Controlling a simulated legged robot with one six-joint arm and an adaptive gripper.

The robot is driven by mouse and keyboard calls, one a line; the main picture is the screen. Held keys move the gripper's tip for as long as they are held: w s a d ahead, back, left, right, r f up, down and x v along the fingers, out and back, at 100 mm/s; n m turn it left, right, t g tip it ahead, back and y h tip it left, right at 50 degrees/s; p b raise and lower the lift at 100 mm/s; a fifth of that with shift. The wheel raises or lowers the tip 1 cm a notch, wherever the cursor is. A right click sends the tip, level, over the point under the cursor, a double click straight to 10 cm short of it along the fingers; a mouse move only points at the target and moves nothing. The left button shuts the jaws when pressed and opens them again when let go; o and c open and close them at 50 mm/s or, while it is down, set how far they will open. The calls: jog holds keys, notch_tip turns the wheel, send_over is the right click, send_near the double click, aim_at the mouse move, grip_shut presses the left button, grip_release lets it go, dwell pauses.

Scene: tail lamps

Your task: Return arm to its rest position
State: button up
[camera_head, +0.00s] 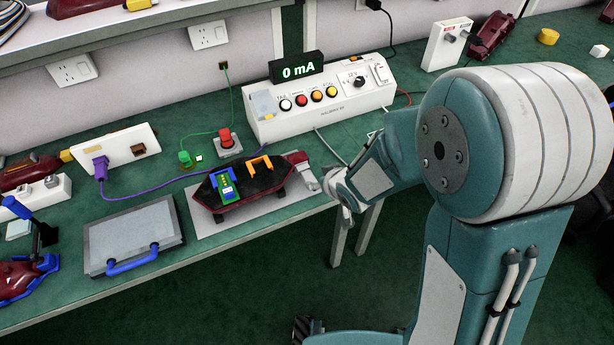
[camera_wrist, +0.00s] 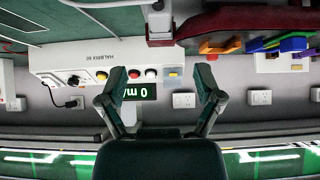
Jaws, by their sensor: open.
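My arm fills the right side of the head view, and my gripper (camera_head: 338,188) is at its end, just off the bench's front edge beside the dark red tail lamp (camera_head: 252,186). The lamp lies on a pale mat (camera_head: 210,226) with an orange handle (camera_head: 260,164) and a green and blue part (camera_head: 226,186) on it. In the wrist view, which is upside down, my gripper (camera_wrist: 161,82) has its two fingers spread wide with nothing between them. The tester (camera_wrist: 100,62) and its display lie beyond the fingers. The lamp (camera_wrist: 235,30) shows at the upper right.
The white tester (camera_head: 320,105) carries a display (camera_head: 296,68) reading 0 mA. A red button box (camera_head: 227,142) stands left of it. A grey case with a blue handle (camera_head: 133,238) lies on the green bench at left. Open floor (camera_head: 340,285) lies before the bench.

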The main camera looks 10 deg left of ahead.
jog(key=shift+s+d+r, duration=0.2)
jog(key=shift+s+r, duration=0.1)
dwell(0.4)
jog(key=s+d+r+m+h, duration=0.2)
jog(key=s+d+r, duration=0.1)
jog(key=d+r, duration=0.4)
jog(key=s+d+r+m+h, duration=0.2)
jog(key=d+r+h, duration=0.1)
jog(key=d+r, duration=0.35)
jog(key=s+d+r+m+g, duration=0.1)
jog(key=s+d+r, duration=0.1)
jog(key=s, duration=0.5)
jog(key=s+d+r+m+g, duration=0.1)
jog(key=s+d+r, duration=0.1)
jog(key=s+r, duration=0.3)
jog(key=s, duration=0.3)
jog(key=shift+s+m, duration=0.15)
jog(key=shift+m, duration=0.15)
